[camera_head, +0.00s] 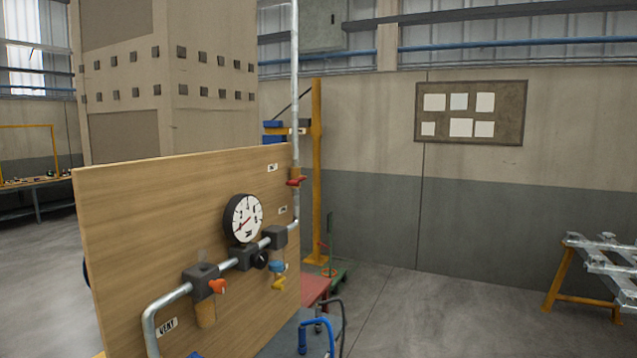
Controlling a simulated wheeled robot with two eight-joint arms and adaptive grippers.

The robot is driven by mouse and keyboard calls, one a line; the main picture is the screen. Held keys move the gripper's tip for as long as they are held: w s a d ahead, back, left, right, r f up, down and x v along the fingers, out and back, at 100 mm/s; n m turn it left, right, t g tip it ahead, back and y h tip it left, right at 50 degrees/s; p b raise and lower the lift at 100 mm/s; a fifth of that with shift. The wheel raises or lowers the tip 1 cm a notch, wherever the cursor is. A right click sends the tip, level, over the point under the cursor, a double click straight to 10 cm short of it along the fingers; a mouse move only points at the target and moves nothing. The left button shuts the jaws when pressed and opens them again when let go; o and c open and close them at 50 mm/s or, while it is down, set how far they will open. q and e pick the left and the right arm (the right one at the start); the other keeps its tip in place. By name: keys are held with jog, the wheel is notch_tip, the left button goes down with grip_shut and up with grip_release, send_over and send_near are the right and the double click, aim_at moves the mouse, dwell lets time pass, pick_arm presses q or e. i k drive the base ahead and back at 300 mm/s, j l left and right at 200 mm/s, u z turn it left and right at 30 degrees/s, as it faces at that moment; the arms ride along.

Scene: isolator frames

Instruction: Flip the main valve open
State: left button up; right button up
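A wooden panel (130,230) stands at the left centre with metal pipework across its face. A round white-faced gauge (243,218) sits on the pipe. A valve with an orange-red handle (217,286) is left of and below the gauge. A blue handle (276,266) and a yellow handle (279,283) are to its right. A red handle (295,181) is on the vertical pipe at the panel's right edge. Neither gripper is in view.
Blue and dark bent tubes (317,325) rise at the bottom centre, before the panel's right side. A yellow post (316,170) stands behind the panel. A metal rack on a yellow trestle (565,275) is at the far right. The floor (430,315) between is clear.

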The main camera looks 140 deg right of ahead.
aim_at(296, 182)
jog(key=z, duration=4.45)
